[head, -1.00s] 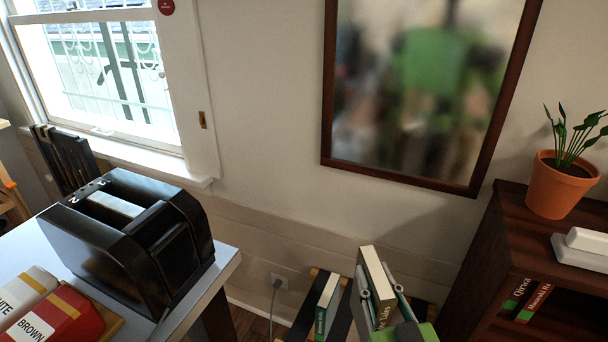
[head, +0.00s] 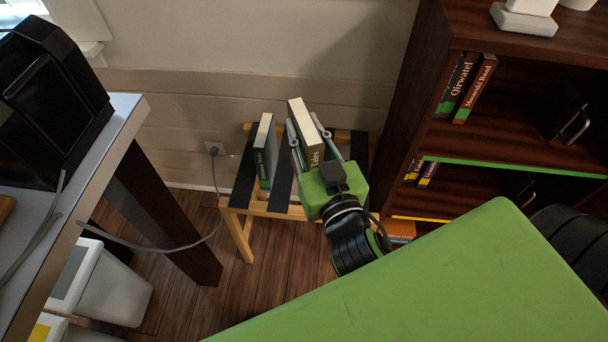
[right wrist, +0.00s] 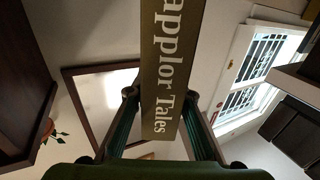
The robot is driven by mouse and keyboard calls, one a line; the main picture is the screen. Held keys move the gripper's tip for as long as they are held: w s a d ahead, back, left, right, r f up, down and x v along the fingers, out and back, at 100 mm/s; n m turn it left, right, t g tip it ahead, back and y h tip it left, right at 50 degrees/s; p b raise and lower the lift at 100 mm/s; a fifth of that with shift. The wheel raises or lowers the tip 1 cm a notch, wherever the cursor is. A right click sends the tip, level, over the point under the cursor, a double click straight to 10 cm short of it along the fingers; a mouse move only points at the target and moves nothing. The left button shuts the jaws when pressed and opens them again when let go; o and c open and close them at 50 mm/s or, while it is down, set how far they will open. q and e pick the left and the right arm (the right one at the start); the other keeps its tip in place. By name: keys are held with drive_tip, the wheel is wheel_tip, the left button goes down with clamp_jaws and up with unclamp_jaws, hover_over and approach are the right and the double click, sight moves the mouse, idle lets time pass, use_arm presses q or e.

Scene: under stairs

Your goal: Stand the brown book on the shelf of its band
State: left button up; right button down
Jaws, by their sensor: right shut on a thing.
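The brown book (head: 302,117) stands nearly upright over the slatted wooden stand (head: 240,199), its pale page edges up. In the right wrist view its brown spine (right wrist: 170,70) reads "…applor Tales". My right gripper (head: 309,142) is shut on it, with a finger on each side. I cannot tell whether its lower end touches the stand. The dark bookcase (head: 424,75) is to the right, with a green band (head: 515,169) on one shelf edge and a yellow band (head: 420,218) on a lower one. Any band on the book is not readable. My left gripper is not in view.
A green book (head: 265,150) stands on the stand, left of the held book. Books with green bottoms (head: 466,88) lean at the upper shelf's left end; that shelf has free room to their right. A table (head: 125,120) with a cable and white bins (head: 110,290) are at left.

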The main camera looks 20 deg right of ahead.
use_arm(q)
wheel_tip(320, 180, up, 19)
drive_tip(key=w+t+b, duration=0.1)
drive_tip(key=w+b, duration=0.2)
drive_tip(key=b, duration=0.5)
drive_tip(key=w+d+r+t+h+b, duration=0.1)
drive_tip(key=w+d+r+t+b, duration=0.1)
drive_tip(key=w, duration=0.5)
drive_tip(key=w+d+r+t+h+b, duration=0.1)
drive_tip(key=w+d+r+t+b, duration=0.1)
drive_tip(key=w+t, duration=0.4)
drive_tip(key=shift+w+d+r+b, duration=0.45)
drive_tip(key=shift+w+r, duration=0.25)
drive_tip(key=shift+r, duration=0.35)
use_arm(e)
drive_tip(key=w+d+f, duration=0.2)
drive_tip(key=w+f, duration=0.4)
drive_tip(key=f, duration=0.2)
drive_tip(key=w+d+f, duration=0.3)
drive_tip(key=w+f, duration=0.4)
drive_tip(key=f, duration=0.2)
drive_tip(key=shift+d+h, duration=0.25)
drive_tip(key=shift+h, duration=0.05)
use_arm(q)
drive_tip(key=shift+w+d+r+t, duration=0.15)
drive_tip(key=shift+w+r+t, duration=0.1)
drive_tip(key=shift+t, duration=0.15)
use_arm(e)
drive_tip(key=shift+f, duration=0.2)
